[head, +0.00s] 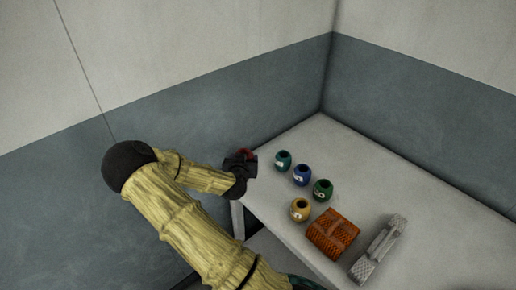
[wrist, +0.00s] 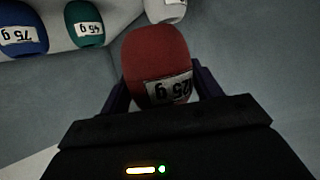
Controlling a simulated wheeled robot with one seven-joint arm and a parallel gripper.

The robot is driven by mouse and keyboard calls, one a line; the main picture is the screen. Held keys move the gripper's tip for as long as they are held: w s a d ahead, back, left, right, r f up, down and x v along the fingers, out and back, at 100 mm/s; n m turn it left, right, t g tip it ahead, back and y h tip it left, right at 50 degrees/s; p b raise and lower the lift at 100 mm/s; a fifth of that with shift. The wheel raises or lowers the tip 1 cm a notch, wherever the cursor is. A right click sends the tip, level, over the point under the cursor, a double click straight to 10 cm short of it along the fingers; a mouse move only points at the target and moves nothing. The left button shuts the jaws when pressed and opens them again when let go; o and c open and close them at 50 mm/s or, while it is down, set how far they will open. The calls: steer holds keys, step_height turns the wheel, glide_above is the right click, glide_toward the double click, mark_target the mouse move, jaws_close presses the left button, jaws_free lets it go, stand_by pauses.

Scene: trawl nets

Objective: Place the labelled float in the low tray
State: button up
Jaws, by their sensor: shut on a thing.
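My gripper (head: 241,162) is shut on a red float (wrist: 157,60), with its fingers on either side of it. The float has a white label, upside down in the wrist view and partly hidden, with "25 g" legible. In the head view only a sliver of the red float (head: 246,152) shows above my dark gripper, beside the table's left end. On the table stand a teal float (head: 284,160), a blue float (head: 302,175), a green float (head: 322,190) and a yellow float (head: 300,210), all with white labels. I cannot make out a low tray for certain.
An orange woven container (head: 332,234) and a grey patterned object (head: 378,249) lie toward the front of the pale table (head: 420,225). A pale labelled object (wrist: 165,10) shows at the top of the wrist view. Walls stand close behind the table. Its right side is clear.

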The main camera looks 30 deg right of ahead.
steer(key=s+a+r+n+t+y+p, duration=0.1)
steer(key=a+r+n+y+p, duration=0.3)
steer(key=a+p, duration=0.4)
steer(key=s+a+r+n+t+y+p, duration=0.2)
steer(key=a+p, duration=0.6)
steer(key=a, duration=0.4)
step_height(320, 180, up, 2)
steer(key=shift+s+a+r+n+y, duration=0.1)
steer(key=shift+s+a+n+y, duration=0.2)
steer(key=shift+n+y, duration=0.75)
steer(key=shift+a, duration=0.1)
